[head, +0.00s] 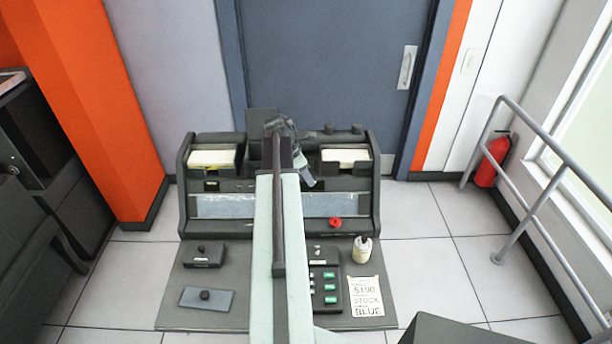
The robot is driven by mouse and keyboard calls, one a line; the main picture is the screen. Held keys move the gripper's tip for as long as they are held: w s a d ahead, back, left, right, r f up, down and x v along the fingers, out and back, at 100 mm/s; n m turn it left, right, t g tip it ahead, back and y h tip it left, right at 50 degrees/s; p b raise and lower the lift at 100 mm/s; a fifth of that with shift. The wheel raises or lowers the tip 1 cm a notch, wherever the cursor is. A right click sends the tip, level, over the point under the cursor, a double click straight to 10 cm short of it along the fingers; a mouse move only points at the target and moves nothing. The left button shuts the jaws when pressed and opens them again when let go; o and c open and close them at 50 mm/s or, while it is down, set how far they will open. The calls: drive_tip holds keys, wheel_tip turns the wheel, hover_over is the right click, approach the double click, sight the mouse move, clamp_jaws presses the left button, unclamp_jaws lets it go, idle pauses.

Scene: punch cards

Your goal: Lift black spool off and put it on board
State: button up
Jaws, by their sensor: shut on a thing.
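My gripper (290,130) is at the far end of my arm, over the top back edge of the grey console (186,215). It is shut on a dark thing that looks like the black spool; arm and jaws hide most of it, and I cannot tell whether it is clear of its support. Two small dark round pieces (343,128) stand on the console's top edge just right of my gripper.
Card trays (212,158) sit left and right on the console. A railing (540,200) and a red extinguisher (490,162) stand far right.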

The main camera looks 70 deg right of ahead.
wheel_tip(320, 180, up, 2)
drive_tip(key=shift+r+p, duration=0.25)
drive_tip(key=shift+p, duration=0.8)
